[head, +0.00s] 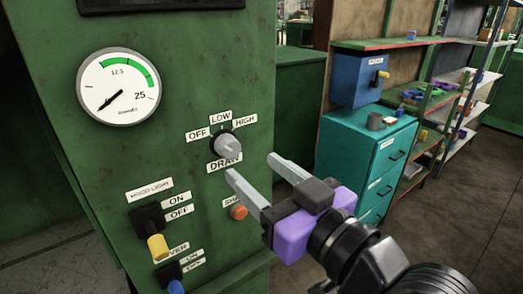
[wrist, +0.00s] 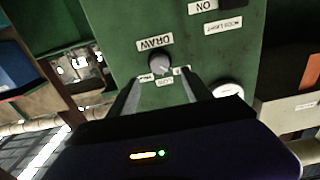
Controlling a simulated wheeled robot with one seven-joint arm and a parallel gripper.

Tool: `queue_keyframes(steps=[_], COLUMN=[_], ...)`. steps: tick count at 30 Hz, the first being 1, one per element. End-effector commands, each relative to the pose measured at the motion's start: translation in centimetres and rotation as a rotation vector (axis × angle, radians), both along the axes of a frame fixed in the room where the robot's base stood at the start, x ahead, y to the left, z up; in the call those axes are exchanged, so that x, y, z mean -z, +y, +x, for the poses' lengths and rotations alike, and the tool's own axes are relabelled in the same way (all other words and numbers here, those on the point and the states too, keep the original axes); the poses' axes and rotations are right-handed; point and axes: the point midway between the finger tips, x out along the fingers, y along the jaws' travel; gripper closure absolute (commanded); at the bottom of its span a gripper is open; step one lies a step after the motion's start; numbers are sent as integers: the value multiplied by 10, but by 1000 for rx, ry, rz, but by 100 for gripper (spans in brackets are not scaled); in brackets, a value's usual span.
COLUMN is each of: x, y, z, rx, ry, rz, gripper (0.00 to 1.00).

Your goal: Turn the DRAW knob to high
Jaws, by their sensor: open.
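The DRAW knob (head: 227,146) is a round grey knob on the green machine panel, with OFF, LOW and HIGH labels around its top and DRAW below. I cannot clearly tell which label it points to. It also shows in the wrist view (wrist: 159,63), where the panel appears upside down. My gripper (head: 252,166) is open and empty, its two grey fingers pointing toward the panel, to the lower right of the knob in the head view. In the wrist view the knob lies just beyond and between the fingertips (wrist: 159,78), apparently not touched.
A round gauge (head: 119,87) sits upper left, its needle at the low end. Below the knob are an orange button (head: 238,212), a yellow-handled switch (head: 157,246) and a blue-handled switch (head: 175,287). A teal drawer cabinet (head: 366,155) and shelves stand at the right.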

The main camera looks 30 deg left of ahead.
Motion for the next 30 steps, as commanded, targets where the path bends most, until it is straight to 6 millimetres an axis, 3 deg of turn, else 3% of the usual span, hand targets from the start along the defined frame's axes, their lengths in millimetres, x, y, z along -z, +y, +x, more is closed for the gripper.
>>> queue_keyframes(steps=[18, 29, 30], x=[1, 2, 2], y=[67, 71, 71], z=[27, 30, 30], rx=[-1, 1, 1], ry=[-6, -6, -6], rz=[-9, -9, -9], gripper=[42, 42, 50])
